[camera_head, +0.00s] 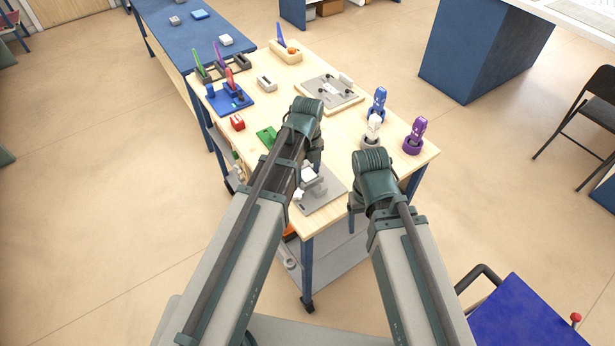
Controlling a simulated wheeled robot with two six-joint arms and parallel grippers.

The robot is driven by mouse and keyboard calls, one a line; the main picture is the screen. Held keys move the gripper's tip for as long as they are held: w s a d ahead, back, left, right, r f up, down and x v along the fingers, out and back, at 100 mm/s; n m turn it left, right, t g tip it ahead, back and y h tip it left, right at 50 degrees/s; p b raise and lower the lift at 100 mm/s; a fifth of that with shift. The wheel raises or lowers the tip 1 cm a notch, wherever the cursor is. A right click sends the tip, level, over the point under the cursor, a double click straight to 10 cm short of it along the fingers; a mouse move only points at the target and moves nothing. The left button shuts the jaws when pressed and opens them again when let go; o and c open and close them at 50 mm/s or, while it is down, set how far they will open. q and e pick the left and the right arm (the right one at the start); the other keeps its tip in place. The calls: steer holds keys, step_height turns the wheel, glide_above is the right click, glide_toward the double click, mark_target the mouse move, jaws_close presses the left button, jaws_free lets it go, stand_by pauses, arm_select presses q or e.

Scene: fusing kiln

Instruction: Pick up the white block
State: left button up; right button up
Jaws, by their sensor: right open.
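Several small whitish blocks show in the head view, and I cannot tell which one the task means. A white block (310,173) shows beside my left arm, over a grey plate (322,198) at the table's near end; I cannot tell whether it rests on something. Another pale block (266,83) lies on the wooden table top. My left gripper (312,158) points down near the first block, mostly hidden behind its own arm, and its jaws are unclear. My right gripper (356,199) hangs at the table's near right edge, largely hidden by its wrist, open and apart from the blocks.
A blue table (170,35) adjoins at the back left.

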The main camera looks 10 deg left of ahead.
mark_target(307, 174)
arm_select(q)
jaws_close()
steer(key=shift+r, duration=0.1)
step_height(307, 174, up, 10)
steer(key=p, duration=1)
